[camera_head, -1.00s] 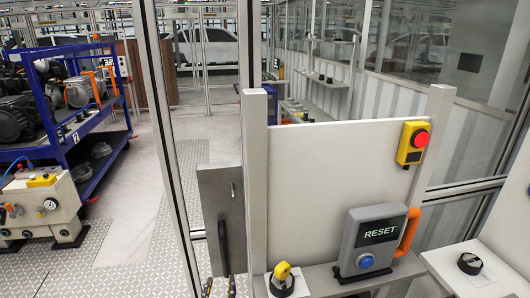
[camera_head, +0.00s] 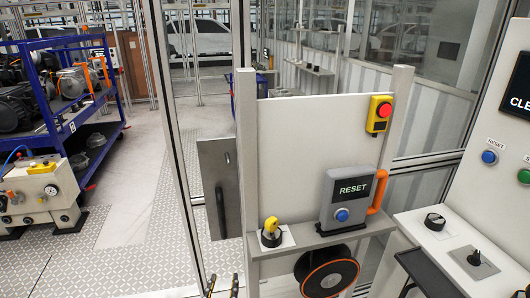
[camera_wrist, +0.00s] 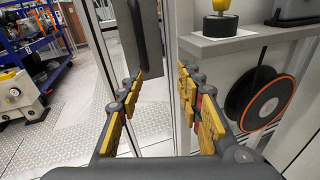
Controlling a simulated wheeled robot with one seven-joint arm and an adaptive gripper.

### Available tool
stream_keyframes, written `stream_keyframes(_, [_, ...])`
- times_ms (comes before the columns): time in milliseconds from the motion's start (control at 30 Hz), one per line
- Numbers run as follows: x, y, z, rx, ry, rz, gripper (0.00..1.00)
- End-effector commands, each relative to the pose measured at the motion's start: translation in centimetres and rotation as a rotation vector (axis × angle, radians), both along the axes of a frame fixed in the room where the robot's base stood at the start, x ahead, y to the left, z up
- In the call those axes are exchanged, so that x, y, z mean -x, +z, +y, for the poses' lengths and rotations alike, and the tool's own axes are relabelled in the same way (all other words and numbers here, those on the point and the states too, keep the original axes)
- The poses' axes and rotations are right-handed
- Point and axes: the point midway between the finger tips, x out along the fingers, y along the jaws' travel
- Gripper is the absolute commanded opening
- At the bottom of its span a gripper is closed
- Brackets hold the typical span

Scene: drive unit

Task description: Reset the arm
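A grey box with a screen reading RESET (camera_head: 353,188) stands on a shelf against a white panel. It has a blue button (camera_head: 342,215) on its front and an orange handle on its right side. A second blue button (camera_head: 489,157), labelled RESET, is on the white console at the right, beside a green button (camera_head: 524,176). My gripper (camera_head: 222,286) shows only by its fingertips at the bottom edge of the head view. In the wrist view my gripper (camera_wrist: 160,78) is open and empty, below and left of the shelf, apart from the box and buttons.
A yellow-handled switch (camera_head: 271,228) sits at the shelf's left end. A red emergency stop (camera_head: 380,113) is on the right post. A black reel with an orange ring (camera_head: 328,274) hangs below the shelf. A grey door plate with a handle (camera_head: 219,188) is left of the panel.

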Motion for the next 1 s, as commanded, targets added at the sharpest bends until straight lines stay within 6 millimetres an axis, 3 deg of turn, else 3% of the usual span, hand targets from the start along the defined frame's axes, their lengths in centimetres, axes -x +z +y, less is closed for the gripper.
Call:
stream_keyframes(367, [2.5, -3.2, -7.3, -0.148, -0.280, 0.159, 0.36])
stream_keyframes(467, [3.8, -3.4, -10.4, -0.240, -0.415, 0.209, 0.36])
stream_keyframes(600, [6.9, -3.4, -16.1, -0.460, -0.695, 0.287, 0.36])
stream_keyframes(733, [10.7, -3.1, -20.3, -0.727, -0.983, 0.347, 0.36])
stream_keyframes(867, [14.5, -2.3, -22.5, -1.040, -1.262, 0.383, 0.36])
stream_keyframes(1000, [17.6, -0.2, -23.0, -1.436, -1.531, 0.393, 0.36])
